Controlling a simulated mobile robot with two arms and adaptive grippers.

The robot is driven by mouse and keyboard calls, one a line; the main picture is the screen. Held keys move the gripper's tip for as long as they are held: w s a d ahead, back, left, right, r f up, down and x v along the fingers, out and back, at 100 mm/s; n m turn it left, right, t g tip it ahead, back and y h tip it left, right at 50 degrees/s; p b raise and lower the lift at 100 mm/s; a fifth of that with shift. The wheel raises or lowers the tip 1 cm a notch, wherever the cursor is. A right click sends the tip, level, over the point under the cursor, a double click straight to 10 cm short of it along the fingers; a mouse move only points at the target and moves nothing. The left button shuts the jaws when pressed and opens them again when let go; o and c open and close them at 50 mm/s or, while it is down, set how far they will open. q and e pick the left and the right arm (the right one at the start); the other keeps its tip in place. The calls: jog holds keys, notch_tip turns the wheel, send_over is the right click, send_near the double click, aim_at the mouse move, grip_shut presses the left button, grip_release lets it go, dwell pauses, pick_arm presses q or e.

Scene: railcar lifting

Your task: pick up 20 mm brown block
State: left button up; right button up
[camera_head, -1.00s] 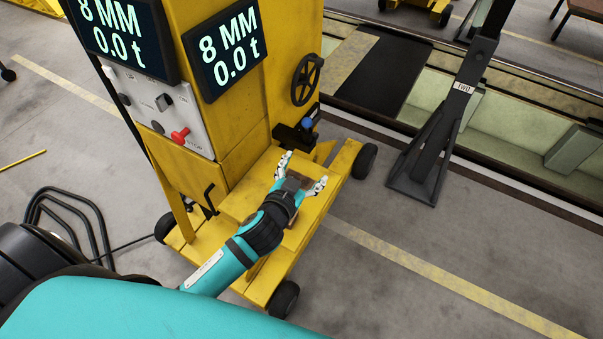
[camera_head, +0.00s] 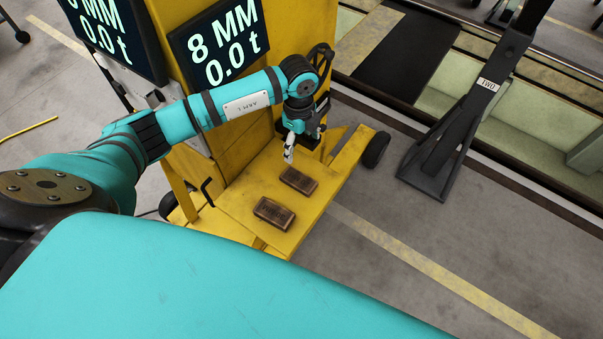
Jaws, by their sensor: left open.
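Two brown blocks lie flat on the yellow machine's platform (camera_head: 238,203). The nearer brown block (camera_head: 273,213) is at the front left, and the farther brown block (camera_head: 299,180) is behind it to the right. Any thickness marks are too small to read, so I cannot tell which is the 20 mm one. My left gripper (camera_head: 298,144) points down above the far part of the platform, just behind the farther block and apart from both blocks. It is open, with nothing seen in it. My right gripper is not in view.
The yellow column with displays (camera_head: 223,45) reading 8 MM and 0.0 t stands behind my left arm. A handwheel (camera_head: 322,62) is close by the wrist. A dark stand (camera_head: 445,150) stands to the right, beside a track pit. Grey floor between is open.

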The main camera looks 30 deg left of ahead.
pick_arm(q)
notch_tip(320, 180, down, 4)
jog(key=f, duration=0.1)
jog(key=b, duration=0.5)
send_over(299, 179)
notch_tip(299, 179, down, 6)
jog(key=shift+f, duration=0.1)
notch_tip(299, 179, down, 6)
jog(key=b, duration=0.5)
jog(key=shift+s, duration=0.1)
jog(key=c, duration=1.3)
jog(key=shift+r, duration=0.2)
